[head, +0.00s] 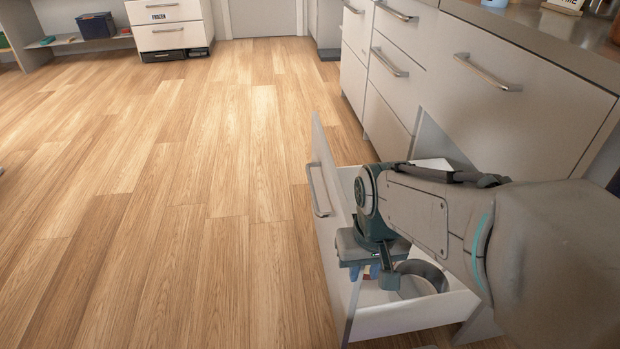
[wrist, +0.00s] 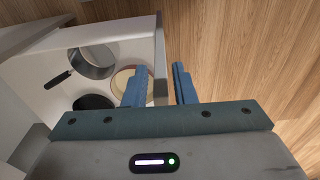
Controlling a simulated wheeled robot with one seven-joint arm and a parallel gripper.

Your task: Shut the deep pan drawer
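The deep pan drawer (head: 418,318) stands pulled out low in the counter. Its white front panel (head: 335,235) carries a bar handle (head: 319,190) on the outer face. In the head view my arm hangs over the drawer and hides part of its inside. In the wrist view my gripper (wrist: 159,78) has its two blue fingers apart. The top edge of the drawer front (wrist: 160,60) runs between them, one finger on the inner side and one on the outer side. Small gaps seem to show; contact is unclear.
Inside the drawer are a pan with a dark handle (wrist: 92,62), a round cream-rimmed item (wrist: 125,80) and a dark round item (wrist: 94,102). Closed drawers (head: 390,90) and a closed front (head: 510,110) flank it. Open wooden floor (head: 190,200) lies left.

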